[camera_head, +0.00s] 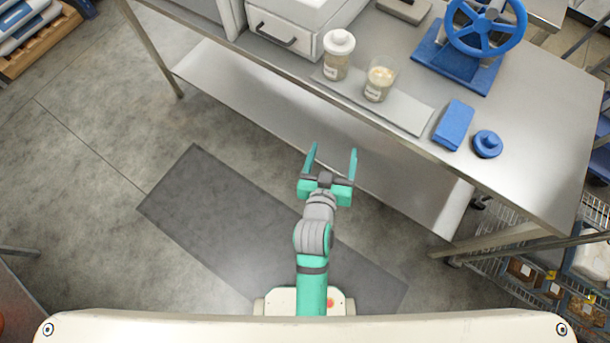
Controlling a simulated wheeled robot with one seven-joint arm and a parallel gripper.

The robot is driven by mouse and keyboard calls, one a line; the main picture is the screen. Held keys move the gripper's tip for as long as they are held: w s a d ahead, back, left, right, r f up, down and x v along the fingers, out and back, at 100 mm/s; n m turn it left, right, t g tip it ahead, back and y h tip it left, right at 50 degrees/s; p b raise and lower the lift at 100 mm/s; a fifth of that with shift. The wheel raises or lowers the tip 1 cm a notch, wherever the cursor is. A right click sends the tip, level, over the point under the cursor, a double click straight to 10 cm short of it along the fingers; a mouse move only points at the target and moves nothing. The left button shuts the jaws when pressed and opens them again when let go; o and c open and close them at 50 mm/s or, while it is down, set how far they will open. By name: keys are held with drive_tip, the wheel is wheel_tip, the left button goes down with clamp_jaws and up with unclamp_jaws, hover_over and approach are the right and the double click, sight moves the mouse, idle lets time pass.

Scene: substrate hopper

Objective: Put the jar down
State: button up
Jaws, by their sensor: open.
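Two jars stand upright near the front edge of the steel table (535,135), on a flat grey strip (405,113). One jar (337,58) has a white knobbed lid and a pale label. The other jar (379,80) is open at the top and holds a pale grainy substance. My gripper (333,160) is open and empty, its two teal fingers apart. In the picture it is below the jars, in front of the table edge and touching neither jar.
A blue block (453,125), a blue knobbed lid (487,144) and a blue handwheel device (470,55) stand right of the jars. A white drawer unit (290,30) is at left. A lower shelf (260,95) runs under the table. A dark mat (205,215) lies on open floor.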

drive_tip(key=s+a+r+y, duration=0.1)
drive_tip(key=s+a, duration=0.2)
drive_tip(key=s, duration=0.9)
drive_tip(key=s+a+r+n+t+y, duration=0.1)
drive_tip(key=s+a, duration=0.3)
drive_tip(key=s, duration=0.8)
drive_tip(key=shift+s+a+t+y, duration=0.15)
drive_tip(key=shift+a+t+y, duration=0.15)
drive_tip(key=shift+y, duration=0.4)
drive_tip(key=shift+r, duration=0.1)
